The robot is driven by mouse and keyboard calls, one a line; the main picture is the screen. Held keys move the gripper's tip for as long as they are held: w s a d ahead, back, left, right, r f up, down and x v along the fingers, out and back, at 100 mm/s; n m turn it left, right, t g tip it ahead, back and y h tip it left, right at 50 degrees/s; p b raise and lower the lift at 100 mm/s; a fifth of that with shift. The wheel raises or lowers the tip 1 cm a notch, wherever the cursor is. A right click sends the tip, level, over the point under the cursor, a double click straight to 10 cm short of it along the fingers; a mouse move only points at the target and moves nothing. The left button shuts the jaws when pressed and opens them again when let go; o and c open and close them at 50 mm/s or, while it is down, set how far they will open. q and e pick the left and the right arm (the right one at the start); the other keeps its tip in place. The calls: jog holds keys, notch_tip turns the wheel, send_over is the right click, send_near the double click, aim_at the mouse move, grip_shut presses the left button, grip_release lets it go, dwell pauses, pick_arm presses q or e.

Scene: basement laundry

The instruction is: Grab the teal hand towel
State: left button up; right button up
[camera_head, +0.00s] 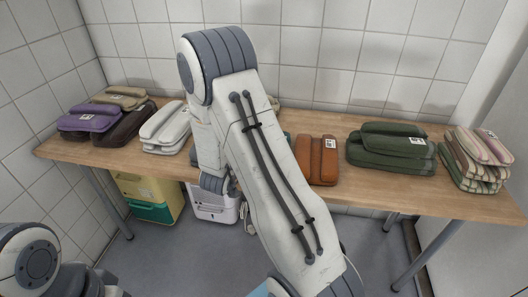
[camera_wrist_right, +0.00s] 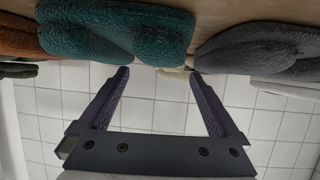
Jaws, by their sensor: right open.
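The teal hand towel (camera_wrist_right: 115,32) shows folded on the wooden table in the upper part of the right wrist view, left of centre. In the head view my right arm hides nearly all of it. My right gripper (camera_wrist_right: 159,73) is open and empty. In the right wrist view its left fingertip appears close to the teal towel's lower edge, and its right fingertip lies near the grey towel (camera_wrist_right: 260,50). Whether either finger touches a towel I cannot tell. My left gripper is out of view; only part of that arm shows at the lower left.
The table (camera_head: 462,208) holds a row of folded towels: purple (camera_head: 88,121), white (camera_head: 165,126), orange-brown (camera_head: 316,160), dark green (camera_head: 390,149) and striped (camera_head: 478,160). A yellow-and-green box (camera_head: 150,200) and a white basket (camera_head: 213,205) stand beneath. Tiled wall is behind.

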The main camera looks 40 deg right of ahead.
jog(key=x, duration=0.5)
jog(key=shift+w+d+f, duration=0.1)
jog(key=shift+w+f, duration=0.1)
jog(key=shift+w, duration=0.15)
jog(key=shift+c, duration=0.3)
grip_shut()
